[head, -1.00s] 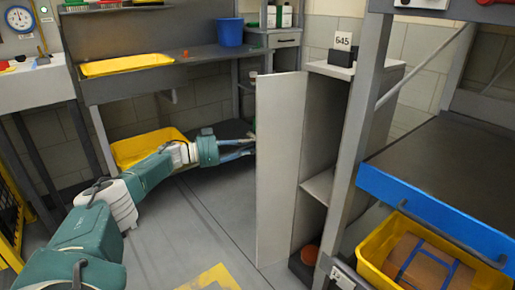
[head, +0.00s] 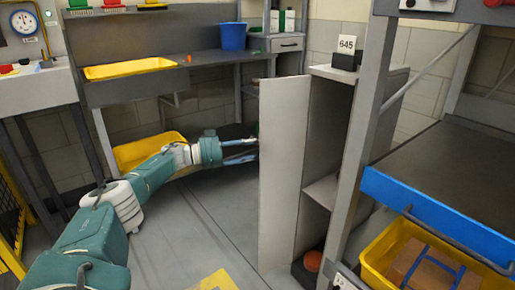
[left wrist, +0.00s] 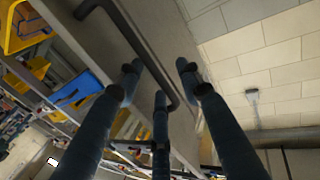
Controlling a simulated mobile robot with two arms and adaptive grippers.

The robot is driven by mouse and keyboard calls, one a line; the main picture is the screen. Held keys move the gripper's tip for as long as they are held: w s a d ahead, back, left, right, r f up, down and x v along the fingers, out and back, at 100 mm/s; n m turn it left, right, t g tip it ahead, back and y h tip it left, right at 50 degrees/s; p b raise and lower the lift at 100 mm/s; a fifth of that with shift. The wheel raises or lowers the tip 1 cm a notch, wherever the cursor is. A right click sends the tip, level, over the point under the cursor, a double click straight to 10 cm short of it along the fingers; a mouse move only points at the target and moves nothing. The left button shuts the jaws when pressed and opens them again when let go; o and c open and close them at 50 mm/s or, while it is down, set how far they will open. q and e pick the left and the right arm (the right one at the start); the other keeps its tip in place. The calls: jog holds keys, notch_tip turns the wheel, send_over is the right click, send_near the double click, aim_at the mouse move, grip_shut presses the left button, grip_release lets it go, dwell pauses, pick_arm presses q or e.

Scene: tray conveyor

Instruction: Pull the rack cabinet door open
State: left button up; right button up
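The rack cabinet (head: 328,120) stands right of centre in the head view. Its tall pale door (head: 284,170) is swung out to the left, so the shelf inside shows. My left gripper (head: 252,149) reaches to the far side of the door, near its left edge; the door may hide its tips. In the left wrist view, the left gripper's fingers (left wrist: 158,76) are spread apart around a dark bar handle (left wrist: 135,40) on the door face (left wrist: 110,50). The handle runs between them, and I cannot tell whether they touch it. My right gripper is not in view.
An orange round thing (head: 313,261) lies in the cabinet's bottom. A rack with a blue-edged shelf (head: 430,215) and a yellow bin (head: 372,262) stands at right. A workbench (head: 180,80) is behind, with another yellow bin (head: 150,148) below.

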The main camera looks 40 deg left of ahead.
pick_arm(q)
jog(key=shift+w+a+r+y, duration=0.1)
jog(key=shift+a+r+y, duration=0.2)
jog(key=shift+a, duration=0.3)
jog(key=v, duration=1.1)
jog(key=shift+s+f, duration=0.4)
jog(key=shift+f, duration=0.1)
jog(key=shift+d, duration=0.1)
